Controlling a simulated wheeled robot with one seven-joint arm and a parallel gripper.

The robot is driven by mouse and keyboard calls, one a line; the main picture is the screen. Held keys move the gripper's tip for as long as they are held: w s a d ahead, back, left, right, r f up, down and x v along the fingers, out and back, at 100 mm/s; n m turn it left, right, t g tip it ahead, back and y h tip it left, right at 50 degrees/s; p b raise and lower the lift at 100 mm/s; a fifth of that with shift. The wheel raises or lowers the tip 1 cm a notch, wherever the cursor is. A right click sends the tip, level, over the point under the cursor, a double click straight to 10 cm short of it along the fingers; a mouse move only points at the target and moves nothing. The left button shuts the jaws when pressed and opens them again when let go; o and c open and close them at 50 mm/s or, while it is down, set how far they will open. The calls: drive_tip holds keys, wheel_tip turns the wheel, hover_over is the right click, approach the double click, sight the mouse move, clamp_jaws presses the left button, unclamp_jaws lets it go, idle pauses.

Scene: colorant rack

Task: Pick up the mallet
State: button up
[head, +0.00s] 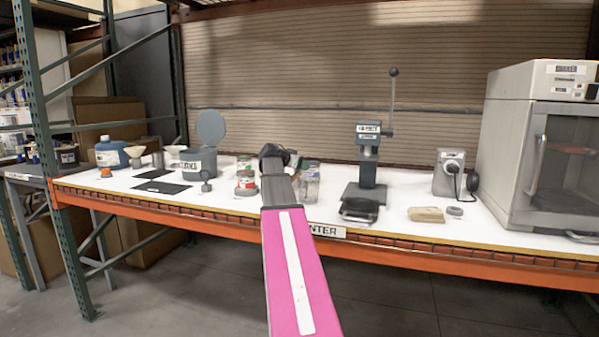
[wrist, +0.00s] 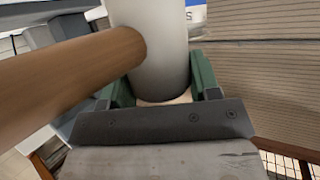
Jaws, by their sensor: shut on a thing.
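The mallet shows in the wrist view, with a pale grey cylindrical head (wrist: 155,55) and a brown wooden handle (wrist: 65,85) running off to the left. My gripper (wrist: 162,85) is shut on the mallet's head, with a green finger on each side of it. In the head view my gripper (head: 274,152) is at the far end of my pink arm, over the bench. The mallet cannot be made out there; my arm and wrist cover that spot.
A rack post (head: 45,130) stands left.

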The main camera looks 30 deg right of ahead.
drive_tip(key=w+a+r, duration=0.6)
drive_tip(key=w+r, duration=0.2)
drive_tip(key=w, duration=0.2)
drive_tip(key=shift+r, duration=0.2)
drive_tip(key=o, duration=0.4)
drive_tip(key=shift+c, duration=1.6)
drive_tip(key=s+f+v, duration=0.2)
drive_tip(key=s+v, duration=0.1)
drive_tip(key=v, duration=1.5)
drive_tip(key=shift+s+a, duration=0.15)
drive_tip(key=shift+s, duration=0.1)
